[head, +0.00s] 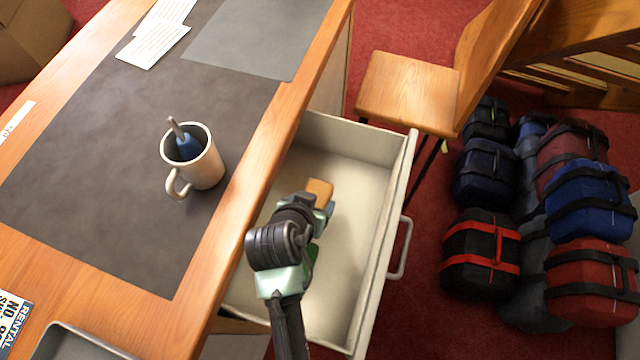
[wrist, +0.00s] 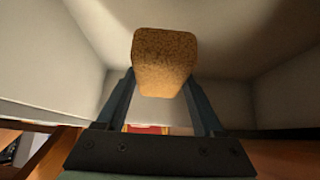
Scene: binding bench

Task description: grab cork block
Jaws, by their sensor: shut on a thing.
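The cork block (head: 319,190) is a tan-brown block inside the open drawer (head: 362,150) of the bench. My gripper (head: 318,203) reaches down into the drawer and is shut on the cork block. In the wrist view the speckled cork block (wrist: 165,62) sits between the two fingers of my gripper (wrist: 165,90), with pale drawer walls around it. I cannot tell whether the block touches the drawer floor. My arm hides part of the drawer's near end.
A mug (head: 205,165) with a blue-handled tool stands on the dark mat (head: 90,150) on the bench. Several bags (head: 480,250) lie on the red floor to the right. The rest of the drawer looks empty.

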